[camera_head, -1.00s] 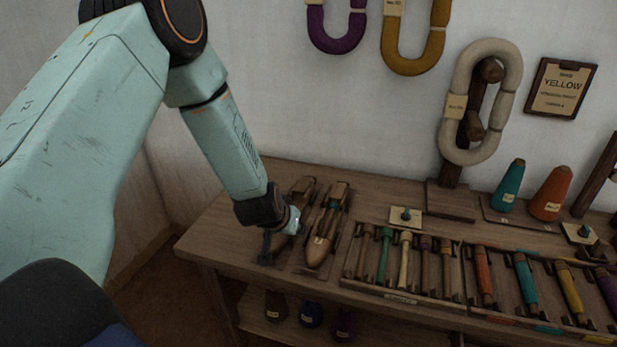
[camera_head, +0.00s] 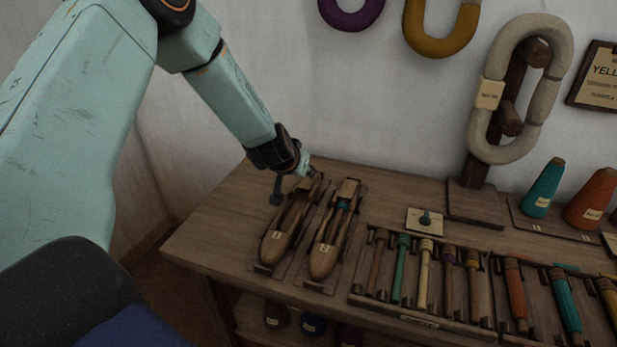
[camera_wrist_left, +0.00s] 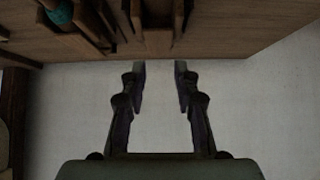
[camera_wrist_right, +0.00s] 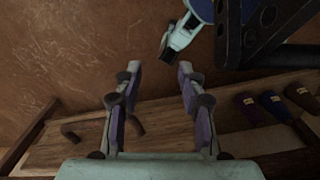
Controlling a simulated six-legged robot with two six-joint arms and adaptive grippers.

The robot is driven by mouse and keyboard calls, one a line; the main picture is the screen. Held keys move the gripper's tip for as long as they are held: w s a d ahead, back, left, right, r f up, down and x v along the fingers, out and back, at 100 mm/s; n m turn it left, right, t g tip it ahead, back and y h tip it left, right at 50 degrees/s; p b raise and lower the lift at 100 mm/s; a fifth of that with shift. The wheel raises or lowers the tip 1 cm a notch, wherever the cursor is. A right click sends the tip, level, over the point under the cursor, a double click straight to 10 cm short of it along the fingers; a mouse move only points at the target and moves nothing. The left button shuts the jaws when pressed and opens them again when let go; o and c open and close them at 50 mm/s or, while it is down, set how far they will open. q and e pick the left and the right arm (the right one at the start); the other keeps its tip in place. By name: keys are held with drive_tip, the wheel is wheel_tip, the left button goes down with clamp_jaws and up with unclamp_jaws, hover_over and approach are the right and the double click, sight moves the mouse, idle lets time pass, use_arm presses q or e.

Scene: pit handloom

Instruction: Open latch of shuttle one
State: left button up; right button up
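Shuttle one (camera_head: 277,240) is a brown wooden boat-shaped shuttle with a "1" tag. It lies in a cradle at the left of the bench top, and its far end is partly behind my left gripper. Its latch cannot be made out clearly. Shuttle two (camera_head: 325,252), with teal thread inside, lies to its right. My left gripper (camera_head: 289,192) is near the far end of shuttle one; contact cannot be told. In the left wrist view the left gripper (camera_wrist_left: 160,70) is open and empty. My right gripper (camera_wrist_right: 159,72) is open and empty, seen only in its wrist view.
A rack of several coloured bobbins (camera_head: 424,275) stands right of the shuttles on the bench (camera_head: 215,225). A post with a cream skein (camera_head: 487,125) and a teal cone (camera_head: 541,188) stand behind. Under the bench, a lower shelf holds cones (camera_wrist_right: 275,104). The bench's left end is clear.

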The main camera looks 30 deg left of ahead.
sight(308, 180)
use_arm(q)
drive_tip(key=b+x, duration=0.1)
drive_tip(key=x, duration=0.2)
drive_tip(key=b+x, duration=0.2)
drive_tip(key=x, duration=0.1)
drive_tip(key=shift+s+f, duration=0.15)
drive_tip(key=shift+f, duration=0.1)
drive_tip(key=shift+w+f+b, duration=0.1)
drive_tip(key=shift+w+b, duration=0.2)
drive_tip(key=shift+w, duration=0.05)
drive_tip(key=shift+w+f, duration=0.1)
drive_tip(key=shift+c, duration=0.2)
drive_tip(key=c, duration=0.3)
clamp_jaws()
